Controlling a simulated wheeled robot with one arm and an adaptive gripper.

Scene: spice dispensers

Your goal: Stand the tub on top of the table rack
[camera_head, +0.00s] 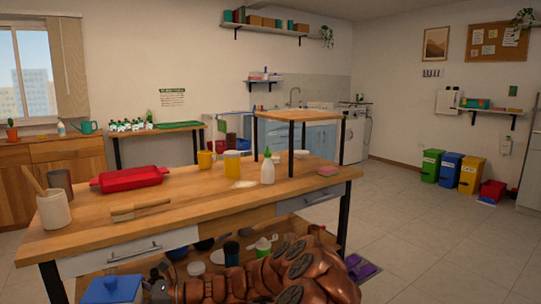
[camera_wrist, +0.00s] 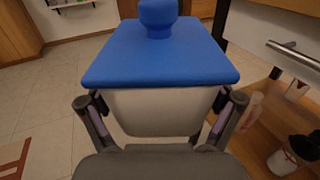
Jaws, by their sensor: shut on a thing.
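The tub, white with a blue lid and round blue knob (camera_wrist: 160,60), fills the middle of the wrist view, upright. My gripper (camera_wrist: 161,108) is shut on it, one finger on each side of its white body below the lid. In the head view the tub (camera_head: 110,291) is at the bottom left, in front of the table, its lower part cut off by the frame. The table rack (camera_head: 300,116) has a flat wooden top on thin dark legs and stands at the far right part of the wooden table. Its top looks bare. The tub is well apart from it.
On the table (camera_head: 190,195) stand a red dish (camera_head: 130,179), a utensil crock (camera_head: 54,209), a brush (camera_head: 140,208), a yellow jar (camera_head: 232,164) and a white bottle (camera_head: 267,171) by the rack. Several items fill the lower shelf.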

